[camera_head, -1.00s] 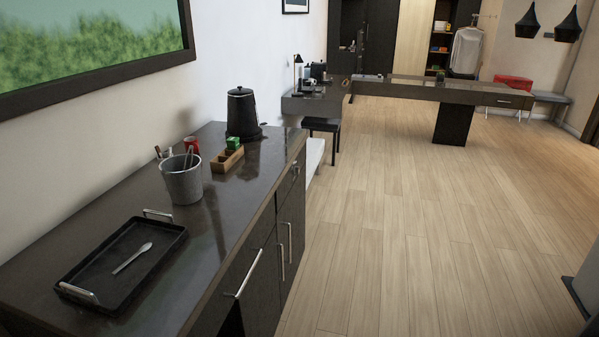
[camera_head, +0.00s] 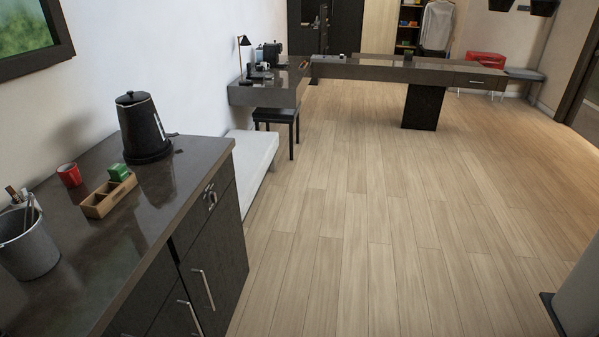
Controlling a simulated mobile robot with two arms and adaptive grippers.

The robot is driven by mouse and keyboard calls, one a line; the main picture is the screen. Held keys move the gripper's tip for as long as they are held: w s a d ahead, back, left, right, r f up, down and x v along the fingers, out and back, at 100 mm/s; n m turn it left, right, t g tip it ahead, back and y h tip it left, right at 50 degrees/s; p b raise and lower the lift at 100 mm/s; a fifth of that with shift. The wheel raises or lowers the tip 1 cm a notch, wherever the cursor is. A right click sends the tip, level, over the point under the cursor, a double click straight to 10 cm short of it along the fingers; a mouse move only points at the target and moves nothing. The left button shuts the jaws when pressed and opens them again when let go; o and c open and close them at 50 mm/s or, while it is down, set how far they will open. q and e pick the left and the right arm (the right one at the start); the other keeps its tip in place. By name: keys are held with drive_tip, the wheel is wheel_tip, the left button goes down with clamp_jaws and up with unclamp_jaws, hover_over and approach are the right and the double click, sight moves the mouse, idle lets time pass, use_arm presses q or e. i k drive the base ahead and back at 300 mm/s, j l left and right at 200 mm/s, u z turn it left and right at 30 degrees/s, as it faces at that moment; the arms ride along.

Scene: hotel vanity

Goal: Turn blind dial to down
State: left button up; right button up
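I cannot make out a blind dial anywhere in the head view. Neither of my grippers shows in the head view, so I cannot see whether they are open or shut.
A dark cabinet (camera_head: 219,231) runs along the left wall, with a black kettle (camera_head: 142,128), a red mug (camera_head: 69,174), a wooden box (camera_head: 108,196) and a grey bucket (camera_head: 27,243). Ahead are a white bench (camera_head: 248,160) and a long dark desk (camera_head: 385,73). The wooden floor (camera_head: 390,210) is clear.

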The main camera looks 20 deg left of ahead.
sight(212, 197)
drive_tip(key=i+l+u, duration=0.1)
drive_tip(key=i, duration=0.5)
drive_tip(key=i+l+u, duration=0.1)
drive_tip(key=i, duration=0.5)
drive_tip(key=i+l+u, duration=0.1)
drive_tip(key=i, duration=0.55)
drive_tip(key=l, duration=0.1)
